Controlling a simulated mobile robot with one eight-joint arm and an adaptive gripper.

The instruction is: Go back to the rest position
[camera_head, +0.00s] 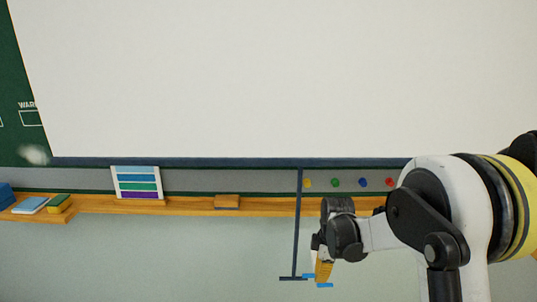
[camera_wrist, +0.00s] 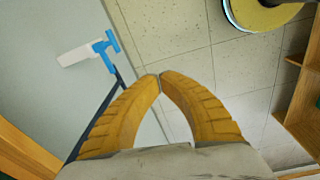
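My gripper shows in the camera_head view (camera_head: 322,272) at the lower centre right, in front of the wall below the wooden ledge. In the wrist view its two yellow fingers (camera_wrist: 160,76) meet at the tips, with nothing visible between them. A blue and white object (camera_wrist: 105,48) lies beyond the fingertips, apart from them in the picture. Blue bits of it (camera_head: 325,285) show around the gripper in the camera_head view, mostly hidden.
A wooden ledge (camera_head: 95,205) runs along the wall under a large white screen (camera_head: 270,80). It bears a colour-striped card (camera_head: 138,184), a brown block (camera_head: 227,202) and a green-topped eraser (camera_head: 59,203). A dark vertical bar (camera_head: 297,230) stands left of my gripper. Several coloured magnets (camera_head: 336,182) sit above.

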